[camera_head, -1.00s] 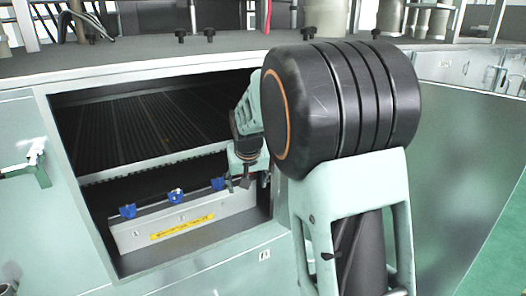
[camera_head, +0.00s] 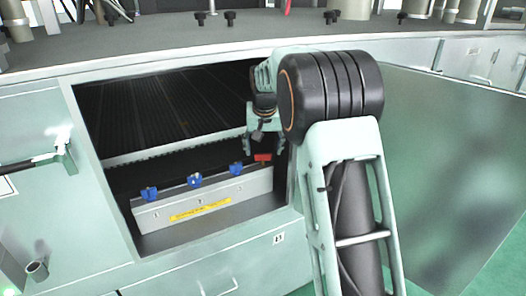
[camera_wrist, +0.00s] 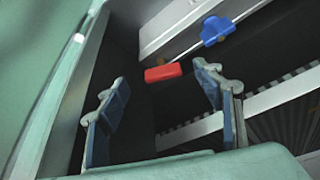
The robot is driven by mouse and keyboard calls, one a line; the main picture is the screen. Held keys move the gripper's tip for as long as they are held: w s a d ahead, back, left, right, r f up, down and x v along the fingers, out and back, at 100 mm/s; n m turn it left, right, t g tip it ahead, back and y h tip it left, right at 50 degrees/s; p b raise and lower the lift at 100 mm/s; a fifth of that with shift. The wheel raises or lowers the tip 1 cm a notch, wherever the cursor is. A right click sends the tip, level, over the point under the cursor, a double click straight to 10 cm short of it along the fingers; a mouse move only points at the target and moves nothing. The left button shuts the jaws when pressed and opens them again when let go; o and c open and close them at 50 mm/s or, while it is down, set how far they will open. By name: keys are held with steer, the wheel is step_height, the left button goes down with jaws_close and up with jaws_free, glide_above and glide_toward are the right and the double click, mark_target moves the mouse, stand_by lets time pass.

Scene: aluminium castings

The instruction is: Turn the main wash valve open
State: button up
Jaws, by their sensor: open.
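A grey valve box (camera_head: 228,198) with a yellow label sits inside the open cabinet. Three blue valve handles (camera_head: 195,181) stand along its top. A red handle (camera_head: 262,157) is at the right end of the row. I cannot read which is the main wash valve. My gripper (camera_head: 264,143) is open above the red handle. In the wrist view the red handle (camera_wrist: 163,72) shows between and beyond the two fingertips, with a blue handle (camera_wrist: 215,30) to its upper right. No contact with the red handle is visible.
The cabinet opening's right edge (camera_head: 292,185) is close to my gripper. The open door (camera_head: 455,170) stands to the right. Dark ribbed panels (camera_head: 160,118) fill the cabinet behind the box. A worktop (camera_head: 180,40) runs above.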

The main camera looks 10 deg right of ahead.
mark_target(263, 154)
steer(key=shift+w+d, duration=0.15)
steer(key=shift+w, duration=1.05)
steer(key=x, duration=0.5)
steer(key=shift+s+p, duration=0.1)
steer(key=shift+p, duration=0.2)
steer(key=c, duration=1.2)
steer(key=shift+o, duration=0.2)
steer(key=shift+d+n+y, duration=0.1)
steer(key=shift+n+y, duration=0.3)
steer(key=shift+n, duration=0.4)
steer(key=shift+n+y, duration=0.4)
steer(key=shift+n, duration=0.7)
